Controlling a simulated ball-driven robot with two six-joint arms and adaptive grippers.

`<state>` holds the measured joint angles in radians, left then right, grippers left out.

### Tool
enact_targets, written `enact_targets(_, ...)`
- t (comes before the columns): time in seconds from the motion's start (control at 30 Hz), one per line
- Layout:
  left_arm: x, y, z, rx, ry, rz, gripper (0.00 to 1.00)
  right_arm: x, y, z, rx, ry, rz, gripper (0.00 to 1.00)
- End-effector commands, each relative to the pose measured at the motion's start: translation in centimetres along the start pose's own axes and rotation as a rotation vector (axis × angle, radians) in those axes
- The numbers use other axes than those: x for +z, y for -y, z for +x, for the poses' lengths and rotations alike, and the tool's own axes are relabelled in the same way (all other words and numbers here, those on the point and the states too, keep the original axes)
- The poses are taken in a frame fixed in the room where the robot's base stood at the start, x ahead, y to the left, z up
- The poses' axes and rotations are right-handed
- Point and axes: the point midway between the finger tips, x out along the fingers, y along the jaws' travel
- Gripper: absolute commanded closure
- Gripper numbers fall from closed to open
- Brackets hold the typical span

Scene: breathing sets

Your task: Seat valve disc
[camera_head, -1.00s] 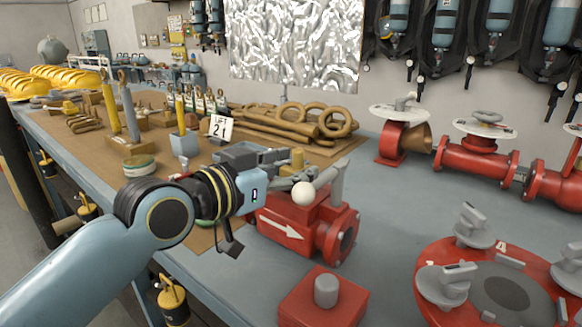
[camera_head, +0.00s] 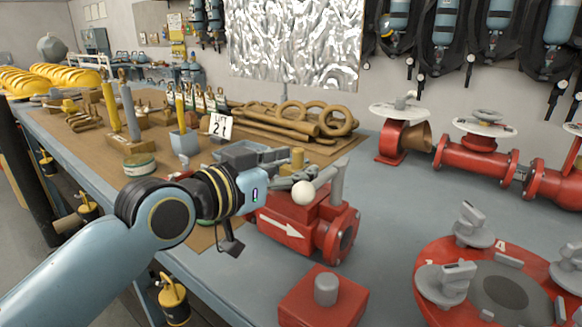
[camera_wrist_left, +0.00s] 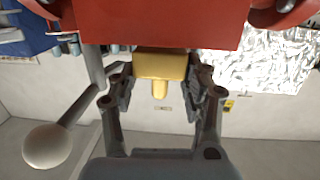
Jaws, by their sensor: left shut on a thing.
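A red valve body (camera_head: 291,224) with a white arrow stands on the grey bench, with a grey lever (camera_head: 337,184) that ends in a white ball (camera_head: 303,193). My left gripper (camera_head: 288,160) is above and behind it, shut on a brass-yellow piece (camera_head: 297,157), likely the valve disc. In the left wrist view, the brass piece (camera_wrist_left: 160,66) sits between the two fingertips (camera_wrist_left: 162,84), its narrow stem pointing away from the red body (camera_wrist_left: 160,22). It lies right against the red body's edge in that picture. Whether it is seated cannot be told. My right gripper is not in view.
A red block with a grey peg (camera_head: 325,289) stands in front. A round red flange (camera_head: 480,290) with grey knobs is at right. Red pipework (camera_head: 470,160) stands behind. A brown mat holds brass rings (camera_head: 318,118) and a numbered sign (camera_head: 220,127). Grey bench (camera_head: 385,215) is clear right of the valve.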

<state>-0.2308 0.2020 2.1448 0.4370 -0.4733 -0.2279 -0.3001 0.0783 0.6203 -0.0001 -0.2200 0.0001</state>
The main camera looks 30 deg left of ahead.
Motion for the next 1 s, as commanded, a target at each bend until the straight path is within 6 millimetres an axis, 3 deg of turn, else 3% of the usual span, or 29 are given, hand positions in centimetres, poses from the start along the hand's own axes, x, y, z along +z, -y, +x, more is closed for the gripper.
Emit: enact_targets(1.0,1.5,0.0,0.2,0.0,-0.002,-0.001,0.96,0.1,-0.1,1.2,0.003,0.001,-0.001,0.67)
